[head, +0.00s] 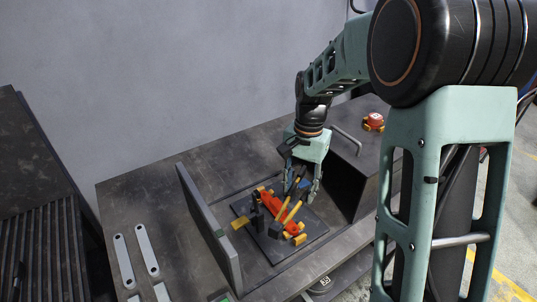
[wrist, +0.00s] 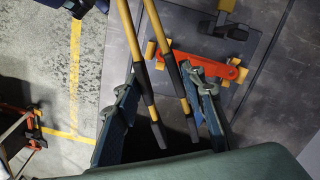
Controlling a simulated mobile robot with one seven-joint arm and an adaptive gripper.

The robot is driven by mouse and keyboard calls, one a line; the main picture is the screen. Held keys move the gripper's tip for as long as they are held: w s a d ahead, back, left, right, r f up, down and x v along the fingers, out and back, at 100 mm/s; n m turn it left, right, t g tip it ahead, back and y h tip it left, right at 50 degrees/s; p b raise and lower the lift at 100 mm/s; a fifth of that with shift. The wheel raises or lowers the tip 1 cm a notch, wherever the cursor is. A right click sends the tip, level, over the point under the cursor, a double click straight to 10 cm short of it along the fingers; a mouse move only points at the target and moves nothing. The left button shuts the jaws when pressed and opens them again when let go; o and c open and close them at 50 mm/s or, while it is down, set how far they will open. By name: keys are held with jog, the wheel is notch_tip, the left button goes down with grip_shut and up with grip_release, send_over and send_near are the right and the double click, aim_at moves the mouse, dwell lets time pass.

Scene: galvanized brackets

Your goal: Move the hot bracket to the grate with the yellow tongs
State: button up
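The hot bracket (head: 274,204), a glowing orange-red bar, lies over a dark plate (head: 315,228); it also shows in the wrist view (wrist: 210,67), with a round holed end. The yellow tongs (head: 291,213) have yellow arms and black handles; in the wrist view, their two spread arms (wrist: 165,52) run between my fingers. My gripper (head: 302,184) is above the plate, its blue fingers (wrist: 165,108) wide apart. The right finger is close to one handle; whether they touch is unclear. A gap separates the left finger from the other handle. A slatted dark grate (head: 42,250) stands at far left.
An upright grey panel (head: 208,228) stands left of the plate. Grey brackets (head: 147,250) lie on the bench (head: 140,197) further left.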

jog(key=w+a+r+m+t+y+b, duration=0.1)
jog(key=w+a+m+t, duration=0.3)
jog(key=m, duration=0.7)
jog(key=w+a+r+m+t+y+b, duration=0.1)
jog(key=w+a+m+t+y+b, duration=0.2)
jog(key=w+m, duration=0.4)
jog(key=a+m+t+y, duration=0.1)
jog(key=m+t, duration=0.1)
jog(key=m, duration=0.3)
jog(key=shift+r+b, duration=0.15)
jog(key=shift+b, duration=0.15)
notch_tip(320, 180, down, 10)
jog(key=b, duration=0.9)
grip_shut()
